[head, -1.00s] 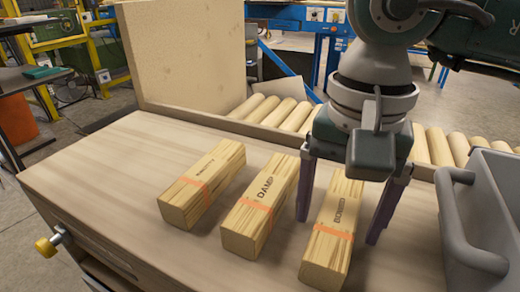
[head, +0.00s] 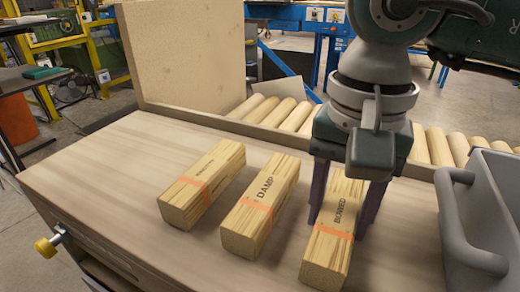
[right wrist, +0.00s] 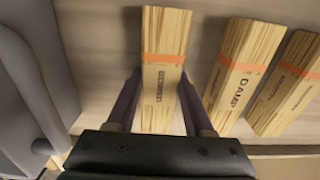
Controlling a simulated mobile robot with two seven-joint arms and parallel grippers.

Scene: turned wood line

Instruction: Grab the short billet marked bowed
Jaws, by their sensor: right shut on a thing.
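The short billet marked bowed (head: 329,255) lies on the bench at the right of a row of three, with an orange band across it. It also shows in the right wrist view (right wrist: 165,38). My right gripper (head: 338,215) is lowered over it from above, one finger on each long side, and is shut on it. In the right wrist view the fingers (right wrist: 160,92) flank the billet near its lettering. The billet still rests on the bench. Its far end is hidden under the gripper in the head view. My left gripper is not in view.
The billet marked damp (head: 258,212) lies just left, and another billet (head: 203,185) with small unreadable lettering lies farther left. A grey bin (head: 480,225) stands close on the right. A roller conveyor (head: 280,112) and upright board (head: 185,55) are behind. The bench's left is clear.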

